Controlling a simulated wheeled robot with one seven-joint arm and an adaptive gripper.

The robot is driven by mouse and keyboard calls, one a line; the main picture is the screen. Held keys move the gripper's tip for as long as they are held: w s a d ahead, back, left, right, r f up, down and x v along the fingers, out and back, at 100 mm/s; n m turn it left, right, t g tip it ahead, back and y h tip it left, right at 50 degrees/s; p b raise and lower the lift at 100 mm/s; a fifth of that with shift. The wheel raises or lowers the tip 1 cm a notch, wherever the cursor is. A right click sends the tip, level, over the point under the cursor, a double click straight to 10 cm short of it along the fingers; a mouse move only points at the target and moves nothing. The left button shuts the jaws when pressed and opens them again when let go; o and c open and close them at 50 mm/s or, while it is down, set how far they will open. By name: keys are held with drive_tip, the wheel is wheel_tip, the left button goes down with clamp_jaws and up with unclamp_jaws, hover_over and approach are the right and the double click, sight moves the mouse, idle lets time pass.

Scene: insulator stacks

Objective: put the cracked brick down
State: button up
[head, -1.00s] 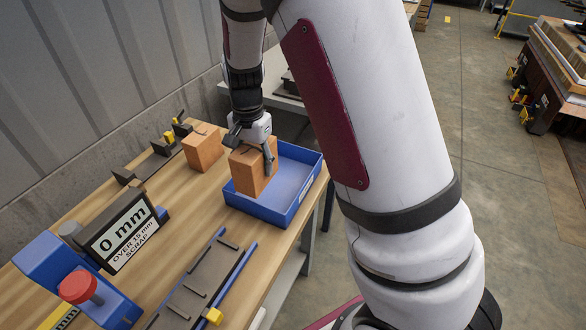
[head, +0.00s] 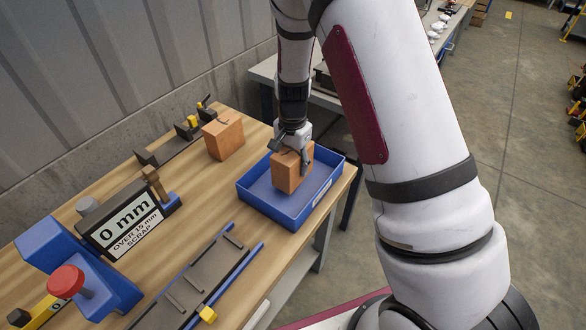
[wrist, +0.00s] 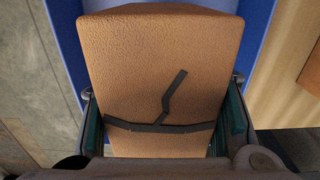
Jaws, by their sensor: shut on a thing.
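The cracked brick (head: 291,172) is orange-brown and is held in my gripper (head: 291,150), in or just above the blue tray (head: 322,205) at the table's right end. In the wrist view the brick (wrist: 160,70) fills the middle, with a dark branching crack across its face. The gripper's fingers (wrist: 160,125) press on its two sides. The brick looks upright. I cannot tell whether its base touches the tray floor. Blue tray walls (wrist: 68,40) show beside it.
A second brick (head: 223,138) stands on the wooden table (head: 190,195) left of the tray. A dark fixture (head: 175,145) lies behind it. A "0 mm" display (head: 128,220), a blue device with a red button (head: 66,281) and a dark rail rack (head: 195,282) fill the near side.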

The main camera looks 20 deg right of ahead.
drive_tip(key=shift+f, duration=1.35)
drive_tip(key=shift+f, duration=0.2)
drive_tip(key=o, duration=1.6)
drive_tip(key=shift+r, duration=0.1)
wheel_tip(320, 180, up, 12)
drive_tip(key=s+r+n+t+y, duration=0.1)
drive_tip(key=s+r+n, duration=0.1)
drive_tip(key=s+r, duration=0.45)
drive_tip(key=s+r+n+t, duration=0.1)
drive_tip(key=s+r+n, duration=0.25)
drive_tip(key=r, duration=0.55)
drive_tip(key=s+r+n+t+h, duration=0.1)
drive_tip(key=s+r+n+t, duration=0.2)
drive_tip(key=s, duration=1.4)
wheel_tip(320, 180, up, 2)
drive_tip(key=shift+d+r+n, duration=0.15)
drive_tip(key=shift+d+n, duration=0.25)
drive_tip(key=shift+n, duration=0.75)
